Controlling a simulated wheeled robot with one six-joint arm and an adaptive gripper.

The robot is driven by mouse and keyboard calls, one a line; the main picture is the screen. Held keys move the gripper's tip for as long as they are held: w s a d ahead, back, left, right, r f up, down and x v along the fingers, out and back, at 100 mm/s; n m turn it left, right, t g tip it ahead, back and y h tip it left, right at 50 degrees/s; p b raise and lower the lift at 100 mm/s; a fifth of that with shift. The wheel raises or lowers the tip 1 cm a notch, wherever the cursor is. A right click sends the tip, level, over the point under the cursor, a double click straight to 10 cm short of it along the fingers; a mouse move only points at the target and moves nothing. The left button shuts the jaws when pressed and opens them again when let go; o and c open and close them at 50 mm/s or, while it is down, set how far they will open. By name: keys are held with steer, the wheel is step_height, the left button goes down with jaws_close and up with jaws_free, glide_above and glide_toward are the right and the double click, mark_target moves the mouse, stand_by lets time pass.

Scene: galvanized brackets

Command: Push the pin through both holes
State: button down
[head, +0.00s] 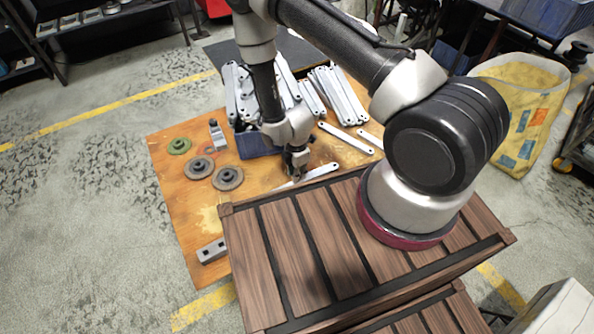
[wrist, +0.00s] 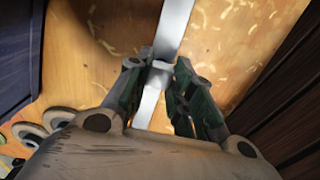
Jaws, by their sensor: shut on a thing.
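My gripper (head: 297,175) points down over the orange work board (head: 180,215), near the edge of the brown slatted crate. In the wrist view its fingers (wrist: 159,78) are closed on a short grey metal piece, which looks like the pin (wrist: 160,70). A flat galvanized strip (wrist: 174,25) runs beneath the fingers and the piece. In the head view this strip (head: 318,173) lies slanting on the board by my gripper. Whether the piece touches the strip or sits in a hole cannot be told; the fingers hide its lower end.
A blue bin (head: 258,145) of galvanized strips stands behind my gripper. Several round discs (head: 199,168) and a small upright grey part (head: 216,134) are at left. A grey block with dark holes (head: 212,251) lies near the slatted crate (head: 270,285), which is close on the right.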

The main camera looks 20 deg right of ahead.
steer(key=shift+f, duration=1.05)
steer(key=c, duration=1.2)
jaws_free()
steer(key=shift+o, duration=0.2)
step_height(320, 180, up, 12)
